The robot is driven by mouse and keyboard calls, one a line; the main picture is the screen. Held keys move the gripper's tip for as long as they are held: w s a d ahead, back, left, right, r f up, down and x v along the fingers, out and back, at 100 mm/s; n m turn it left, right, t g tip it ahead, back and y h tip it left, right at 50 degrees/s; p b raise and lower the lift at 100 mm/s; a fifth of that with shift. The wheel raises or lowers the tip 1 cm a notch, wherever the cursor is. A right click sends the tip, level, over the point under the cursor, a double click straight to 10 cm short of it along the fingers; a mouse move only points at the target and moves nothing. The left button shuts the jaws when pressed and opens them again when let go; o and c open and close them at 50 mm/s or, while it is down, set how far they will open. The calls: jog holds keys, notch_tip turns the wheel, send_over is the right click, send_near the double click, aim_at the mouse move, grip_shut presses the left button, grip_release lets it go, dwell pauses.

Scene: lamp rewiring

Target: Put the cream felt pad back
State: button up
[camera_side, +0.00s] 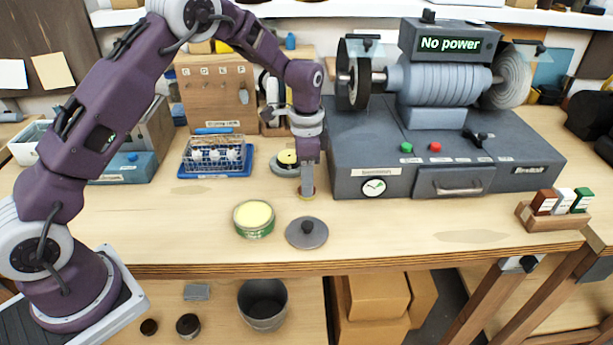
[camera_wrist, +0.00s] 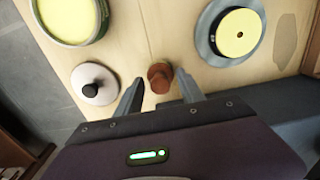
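A pale yellow disc with a small dark centre hole, apparently the cream felt pad (camera_wrist: 238,33), lies flat on a round grey base (camera_wrist: 212,50). In the side view the pad (camera_side: 287,156) is just left of my gripper (camera_side: 307,192). My gripper (camera_wrist: 160,78) points down close above the bench. Its fingers are apart. A small reddish-brown knob-like piece (camera_wrist: 159,76) shows between the fingertips, with gaps on both sides. In the side view my gripper hides this piece.
An open tin with a pale yellow filling (camera_side: 254,216) and a grey knobbed lid (camera_side: 307,233) stand near the bench's front edge. A blue rack (camera_side: 216,156) is left. The grey machine (camera_side: 400,165) stands close right.

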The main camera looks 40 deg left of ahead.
notch_tip(320, 180, up, 12)
jog(key=shift+r, duration=0.2)
jog(key=s+r+n+t, duration=0.2)
jog(key=s+r+n, duration=0.2)
jog(key=s+r, duration=0.75)
jog(key=s+f+n+t, duration=0.1)
jog(key=s+n, duration=0.1)
jog(key=s, duration=0.8)
jog(key=s+d+f+n+t, duration=0.1)
jog(key=s+n+t, duration=0.1)
jog(key=s, duration=0.8)
jog(key=shift+s+f+n+t, duration=0.3)
jog(key=shift+s+n, duration=0.1)
jog(key=shift+n, duration=0.1)
